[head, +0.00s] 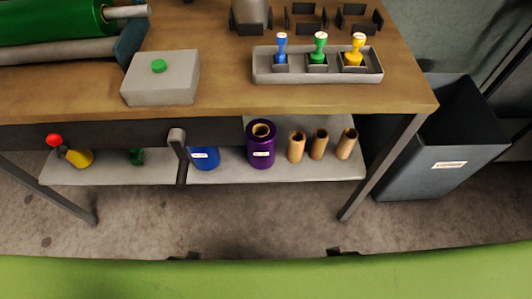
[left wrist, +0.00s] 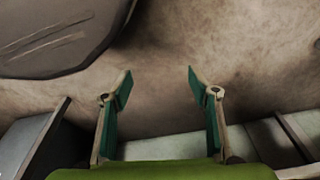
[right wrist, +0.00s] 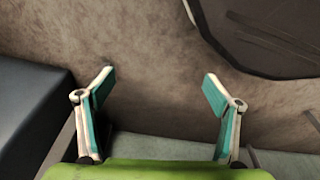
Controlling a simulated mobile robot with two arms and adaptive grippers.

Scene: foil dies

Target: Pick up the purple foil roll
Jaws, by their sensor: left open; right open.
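The purple foil roll (head: 261,147) stands upright on the grey shelf under the workbench in the head view. It has a white label and a tan core showing at its top. My left gripper (left wrist: 160,88) shows in the left wrist view with its two fingers spread and nothing between them. My right gripper (right wrist: 158,88) shows in the right wrist view, also spread and empty, over bare floor. Neither gripper is in the head view, and the purple roll is in neither wrist view.
The wooden bench top (head: 220,100) overhangs the shelf (head: 225,174). A dark bin (head: 440,160) stands at right.

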